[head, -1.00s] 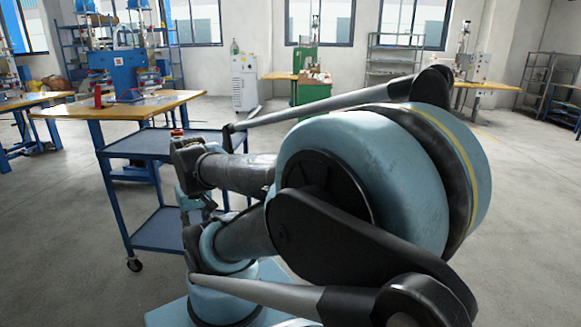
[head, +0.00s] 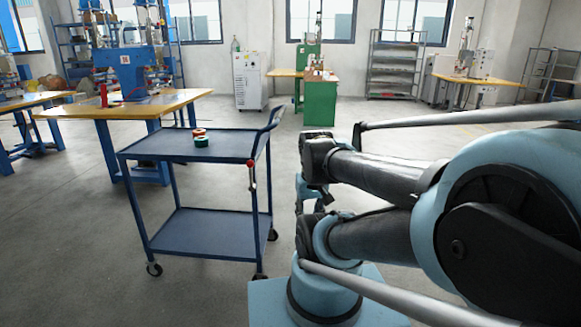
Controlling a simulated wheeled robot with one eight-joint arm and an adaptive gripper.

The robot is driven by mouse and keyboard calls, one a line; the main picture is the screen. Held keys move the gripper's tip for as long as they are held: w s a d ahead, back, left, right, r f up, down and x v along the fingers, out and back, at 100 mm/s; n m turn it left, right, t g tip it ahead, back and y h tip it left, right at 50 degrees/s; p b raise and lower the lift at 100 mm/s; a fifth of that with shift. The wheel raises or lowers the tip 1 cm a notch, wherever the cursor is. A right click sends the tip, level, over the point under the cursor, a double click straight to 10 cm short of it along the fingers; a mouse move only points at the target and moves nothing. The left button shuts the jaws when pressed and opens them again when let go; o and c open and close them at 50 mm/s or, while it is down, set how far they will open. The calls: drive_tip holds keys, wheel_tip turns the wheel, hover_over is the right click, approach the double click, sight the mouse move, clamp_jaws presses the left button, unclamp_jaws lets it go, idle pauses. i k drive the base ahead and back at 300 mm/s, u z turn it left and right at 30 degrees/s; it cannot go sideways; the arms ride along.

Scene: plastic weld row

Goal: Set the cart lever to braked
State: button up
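The blue two-shelf cart (head: 205,235) stands on the floor left of my arm, with its push handle at the right end. A small lever with a red knob (head: 250,163) is on the cart's right end, below the handle. A dark rod hangs down from the knob; I cannot tell which setting it is in. My arm reaches in from the right, and its far end, around my gripper (head: 311,200), is to the right of the lever, apart from the cart in the picture. The fingers are too small and dark to make out.
Green and red rolls (head: 200,139) lie on the cart's top shelf. A yellow-topped workbench (head: 125,106) with a blue machine stands behind the cart at left. A green cabinet (head: 320,103) and a white unit (head: 250,82) stand at the back. The floor in front of the cart is clear.

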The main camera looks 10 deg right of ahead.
sight(249, 163)
drive_tip(key=z, duration=0.05)
drive_tip(key=i, duration=1)
drive_tip(key=u, duration=0.05)
